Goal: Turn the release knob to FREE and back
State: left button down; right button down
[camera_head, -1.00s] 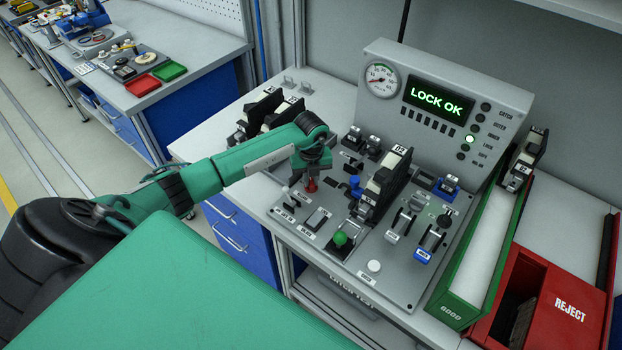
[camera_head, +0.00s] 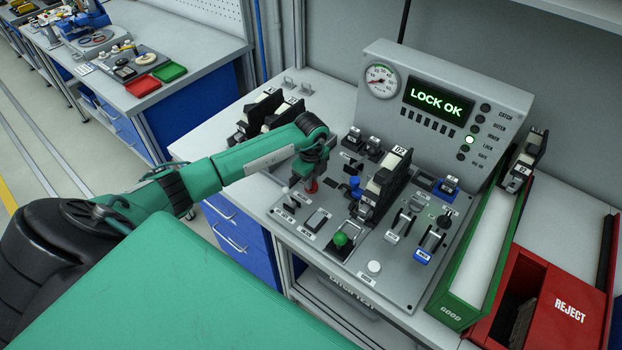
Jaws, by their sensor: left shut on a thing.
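My left gripper (camera_head: 311,182) points down at the left part of the grey test panel (camera_head: 402,265). A display (camera_head: 437,100) on the panel's upright housing reads "LOCK OK" in green. My right gripper is not in view.
A black unit marked 02 (camera_head: 388,180) stands in the panel's middle, right of my gripper. A green-topped button (camera_head: 340,239) is in front. A green GOOD chute (camera_head: 455,308) and a red REJECT bin (camera_head: 560,300) stand at right. Black units (camera_head: 268,112) stand behind my arm.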

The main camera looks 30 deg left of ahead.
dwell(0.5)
pick_arm(q)
jog(key=c, duration=1.4)
grip_release()
notch_tip(320, 180, up, 14)
jog(key=b, duration=0.3)
jog(key=shift+b, duration=0.4)
jog(key=shift+f, duration=0.1)
